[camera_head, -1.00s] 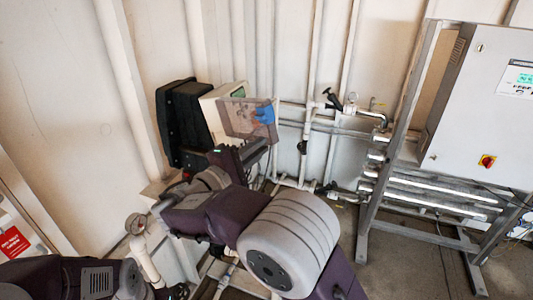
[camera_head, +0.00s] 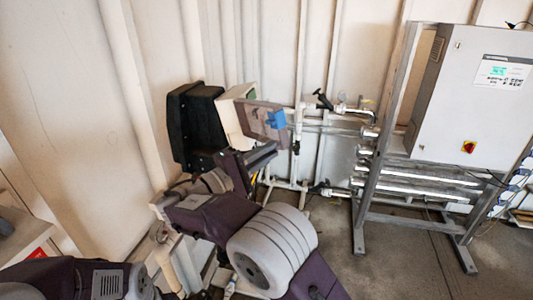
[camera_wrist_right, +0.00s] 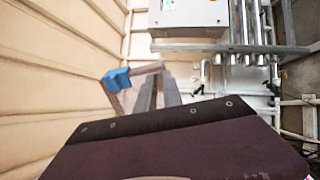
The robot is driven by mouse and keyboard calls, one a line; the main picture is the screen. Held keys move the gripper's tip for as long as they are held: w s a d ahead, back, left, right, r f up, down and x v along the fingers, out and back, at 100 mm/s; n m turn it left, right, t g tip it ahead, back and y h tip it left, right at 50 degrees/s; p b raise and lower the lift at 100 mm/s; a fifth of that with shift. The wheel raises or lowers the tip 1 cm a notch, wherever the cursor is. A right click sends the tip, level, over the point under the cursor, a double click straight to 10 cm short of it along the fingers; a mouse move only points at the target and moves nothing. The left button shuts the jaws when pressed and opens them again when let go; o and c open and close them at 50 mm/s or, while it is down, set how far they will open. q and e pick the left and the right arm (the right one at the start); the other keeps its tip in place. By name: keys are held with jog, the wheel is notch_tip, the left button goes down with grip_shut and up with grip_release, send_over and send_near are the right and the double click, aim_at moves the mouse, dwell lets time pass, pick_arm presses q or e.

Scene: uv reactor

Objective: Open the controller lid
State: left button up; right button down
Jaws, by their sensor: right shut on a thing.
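The controller (camera_head: 228,118) is a pale beige box on the wall, left of centre in the head view. Its see-through brownish lid (camera_head: 252,112) stands out from the box front at an angle, with a blue piece (camera_head: 277,119) near its right edge. My right gripper (camera_head: 264,153) is at the lid's lower edge and is shut on the lid, though the contact is hard to see. In the right wrist view, the gripper fingers (camera_wrist_right: 158,94) reach up to the lid frame (camera_wrist_right: 146,69), beside the blue piece (camera_wrist_right: 117,79). My left gripper is not in view.
A black box (camera_head: 197,125) is mounted just left of the controller. White pipes with a black-handled valve (camera_head: 323,99) run to its right. A grey cabinet (camera_head: 472,105) on a metal frame stands further right. Bare floor (camera_head: 410,255) lies in front of the frame.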

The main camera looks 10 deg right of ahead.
jog(key=shift+r, duration=0.15)
jog(key=c, duration=1.5)
grip_release()
jog(key=shift+w, duration=0.15)
jog(key=b+v, duration=0.2)
jog(key=v, duration=0.7)
